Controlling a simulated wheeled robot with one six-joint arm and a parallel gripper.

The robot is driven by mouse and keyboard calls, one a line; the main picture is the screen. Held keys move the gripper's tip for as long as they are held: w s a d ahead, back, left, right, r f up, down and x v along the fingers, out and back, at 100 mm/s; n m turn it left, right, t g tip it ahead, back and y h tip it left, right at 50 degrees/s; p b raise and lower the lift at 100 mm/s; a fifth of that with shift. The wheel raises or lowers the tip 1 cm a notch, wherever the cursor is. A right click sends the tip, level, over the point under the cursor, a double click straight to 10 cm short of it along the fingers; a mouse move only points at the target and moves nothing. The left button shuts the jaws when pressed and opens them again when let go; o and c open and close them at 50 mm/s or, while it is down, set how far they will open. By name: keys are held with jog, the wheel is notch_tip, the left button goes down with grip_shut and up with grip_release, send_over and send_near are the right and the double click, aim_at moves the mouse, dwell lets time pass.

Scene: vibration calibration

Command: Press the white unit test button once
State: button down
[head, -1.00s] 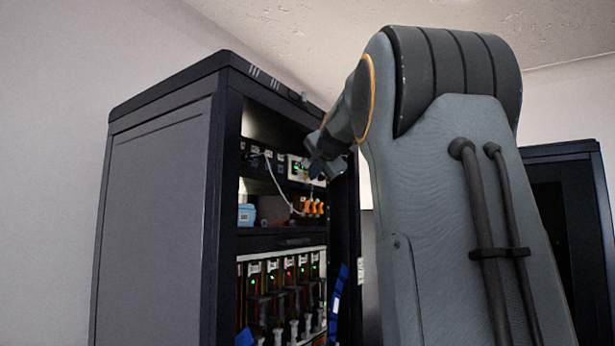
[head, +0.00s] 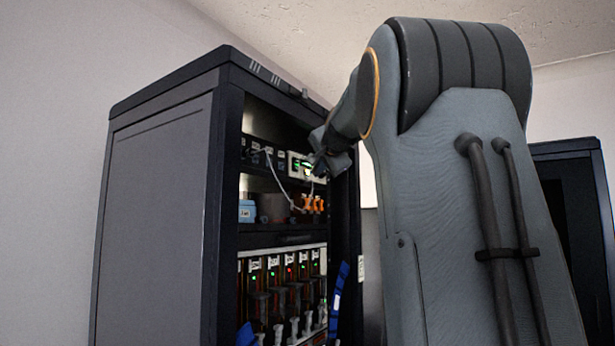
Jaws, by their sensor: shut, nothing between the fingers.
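The white unit (head: 294,160) sits on the upper shelf of the dark cabinet, partly covered by my gripper. A green light shows on its front. Its test button cannot be made out at this size. My gripper (head: 313,164) is shut and empty, at the right part of the unit's front. I cannot tell whether the fingertips touch it.
The cabinet (head: 165,200) stands open at the front. Orange parts (head: 313,203) and a blue box (head: 247,211) are on the shelf below, with a white cable above them. Several lit modules (head: 272,290) fill the lower bay. Another dark cabinet (head: 562,150) stands at right.

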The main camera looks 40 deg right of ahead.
jog(key=shift+s, duration=0.1)
jog(key=shift+s+d+b, duration=0.3)
jog(key=shift+s+b, duration=0.15)
jog(key=shift+s, duration=0.3)
jog(key=shift+s+d+b, duration=0.35)
jog(key=shift+s+b, duration=0.1)
jog(key=shift+s, duration=0.3)
jog(key=shift+s+d+b, duration=0.3)
jog(key=shift+s+b, duration=0.15)
jog(key=shift+s, duration=0.3)
